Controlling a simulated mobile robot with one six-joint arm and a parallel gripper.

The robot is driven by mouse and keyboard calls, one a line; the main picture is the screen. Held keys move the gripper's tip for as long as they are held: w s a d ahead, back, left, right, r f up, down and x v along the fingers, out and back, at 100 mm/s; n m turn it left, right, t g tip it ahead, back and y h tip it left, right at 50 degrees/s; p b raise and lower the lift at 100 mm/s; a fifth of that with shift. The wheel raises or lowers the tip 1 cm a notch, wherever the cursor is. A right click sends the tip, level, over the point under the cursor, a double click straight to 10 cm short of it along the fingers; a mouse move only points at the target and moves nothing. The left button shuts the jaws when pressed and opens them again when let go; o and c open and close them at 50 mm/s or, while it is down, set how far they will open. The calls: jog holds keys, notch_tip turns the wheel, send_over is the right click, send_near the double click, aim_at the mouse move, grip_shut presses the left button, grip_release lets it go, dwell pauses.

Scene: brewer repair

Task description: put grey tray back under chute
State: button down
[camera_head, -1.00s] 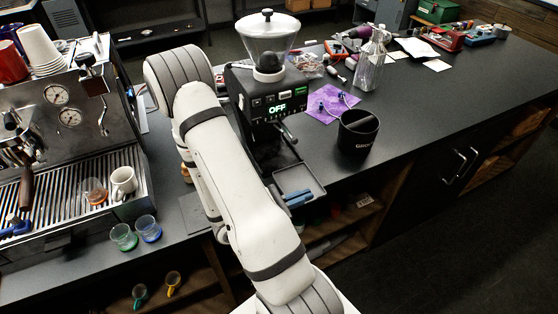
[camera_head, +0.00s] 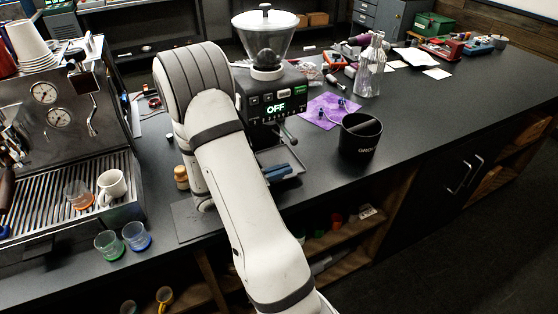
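The grey tray (camera_head: 291,158) is a shallow dark square pan, partly hidden behind my arm. It is low at the front of the grinder (camera_head: 262,106), below its chute area; whether it touches the grinder or counter is unclear. My gripper (camera_head: 281,172) shows only as blue fingers at the tray's near edge, close together and seemingly pinching it. The rest of the gripper is hidden behind my white arm. The grinder has a clear hopper and a lit "OFF" display.
The espresso machine (camera_head: 62,130) and two glasses (camera_head: 137,237) are left. Open shelves lie below the counter edge. The right counter front is clear.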

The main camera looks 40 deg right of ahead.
aim_at(275, 163)
jog(key=shift+w+d, duration=0.15)
jog(key=shift+w, duration=0.55)
jog(key=w, duration=0.2)
jog(key=w+f+p, duration=0.1)
jog(key=shift+d, duration=0.4)
jog(key=shift+s+f, duration=0.15)
jog(key=shift+f, duration=0.1)
jog(key=shift+f, duration=0.15)
jog(key=c, duration=1.6)
grip_release()
